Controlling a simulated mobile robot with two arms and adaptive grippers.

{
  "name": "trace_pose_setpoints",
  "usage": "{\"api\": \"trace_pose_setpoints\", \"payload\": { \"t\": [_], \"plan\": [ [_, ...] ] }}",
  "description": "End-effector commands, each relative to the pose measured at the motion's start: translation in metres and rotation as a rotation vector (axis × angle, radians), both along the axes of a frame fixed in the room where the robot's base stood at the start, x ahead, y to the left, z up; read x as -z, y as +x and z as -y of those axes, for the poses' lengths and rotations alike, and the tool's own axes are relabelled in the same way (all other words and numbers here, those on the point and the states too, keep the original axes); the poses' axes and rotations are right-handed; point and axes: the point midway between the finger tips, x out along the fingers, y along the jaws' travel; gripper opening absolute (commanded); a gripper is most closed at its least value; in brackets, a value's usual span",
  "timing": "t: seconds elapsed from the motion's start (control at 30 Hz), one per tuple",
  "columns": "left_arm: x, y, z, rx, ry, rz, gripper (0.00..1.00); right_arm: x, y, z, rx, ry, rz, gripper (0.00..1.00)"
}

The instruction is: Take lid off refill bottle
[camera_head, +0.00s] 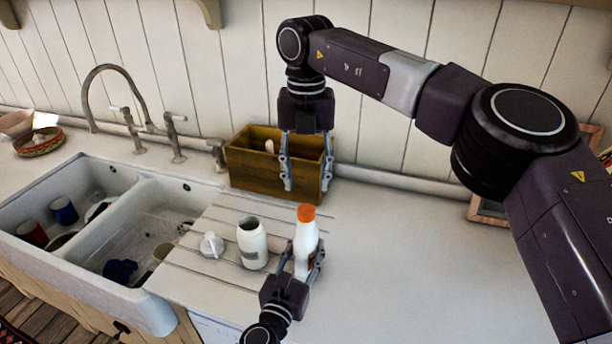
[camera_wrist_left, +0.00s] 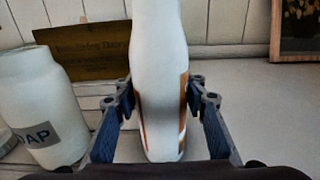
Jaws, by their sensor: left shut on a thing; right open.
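The refill bottle (camera_head: 305,247) is white with an orange lid (camera_head: 306,212) on its top. It stands upright at the right edge of the grooved drainboard. My left gripper (camera_head: 302,262) is shut on the bottle's lower body. In the left wrist view the bottle (camera_wrist_left: 160,80) sits between both fingers (camera_wrist_left: 163,110), and its top is out of frame. My right gripper (camera_head: 307,165) points down, open and empty, its fingers overlapping the wooden box behind the bottle. It is above and behind the orange lid, apart from it.
An open white jar (camera_head: 252,246) stands just left of the bottle, with a white pump top (camera_head: 211,245) beside it. The wooden box (camera_head: 255,166) is against the wall. A double sink (camera_head: 140,285) holding cups is at left.

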Motion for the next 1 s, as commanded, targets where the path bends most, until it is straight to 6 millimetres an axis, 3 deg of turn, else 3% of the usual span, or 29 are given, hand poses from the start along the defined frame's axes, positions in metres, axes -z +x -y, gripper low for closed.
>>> {"api": "trace_pose_setpoints", "payload": {
  "t": [0.7,1.0],
  "plan": [
    [-0.0015,0.0003,0.0002,0.000,-0.001,0.003,0.00,-0.0001,-0.0006,-0.0001,1.295,-0.001,0.000,0.42],
    [-0.0016,0.0003,0.0002,0.000,-0.001,0.003,0.00,-0.0001,-0.0008,-0.0002,1.731,-0.001,0.000,0.42]
  ]
}}
